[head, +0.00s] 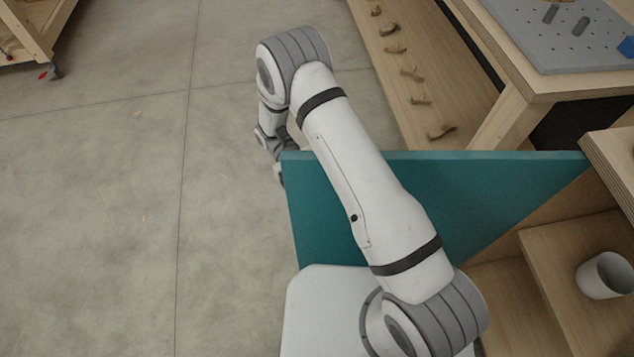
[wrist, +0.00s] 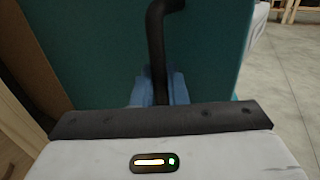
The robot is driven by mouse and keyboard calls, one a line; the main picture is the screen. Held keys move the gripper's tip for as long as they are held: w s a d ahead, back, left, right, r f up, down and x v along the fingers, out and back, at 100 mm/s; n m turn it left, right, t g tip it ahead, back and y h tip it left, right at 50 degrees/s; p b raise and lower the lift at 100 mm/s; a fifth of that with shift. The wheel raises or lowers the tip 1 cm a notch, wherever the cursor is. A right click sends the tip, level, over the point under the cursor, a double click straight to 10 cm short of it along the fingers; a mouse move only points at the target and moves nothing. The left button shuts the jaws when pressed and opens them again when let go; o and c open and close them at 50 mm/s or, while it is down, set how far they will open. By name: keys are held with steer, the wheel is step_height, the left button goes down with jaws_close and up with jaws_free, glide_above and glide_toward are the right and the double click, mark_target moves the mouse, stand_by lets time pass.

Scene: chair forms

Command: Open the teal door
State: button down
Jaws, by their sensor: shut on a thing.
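The teal door (head: 480,190) stands swung out from a wooden cabinet, seen from above in the head view with its top edge running left from the cabinet. In the wrist view the door's teal face (wrist: 90,45) fills most of the picture. A dark bar handle (wrist: 156,45) runs down the door's face. My gripper (wrist: 158,90) has its blue fingers around the lower part of the handle and is shut on it. In the head view the fingers are hidden behind my arm and the door.
Inside the open cabinet a white cup (head: 605,275) stands on a wooden shelf (head: 560,240). A workbench with a grey pegboard panel (head: 560,50) and a lower shelf with several small brown pieces (head: 410,73) is beyond the door.

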steer(key=shift+w+d, duration=0.15)
steer(key=shift+w, duration=0.1)
stand_by(0.3)
steer(key=c, duration=1.5)
jaws_free()
steer(key=shift+c, duration=0.2)
steer(key=shift+w, duration=0.1)
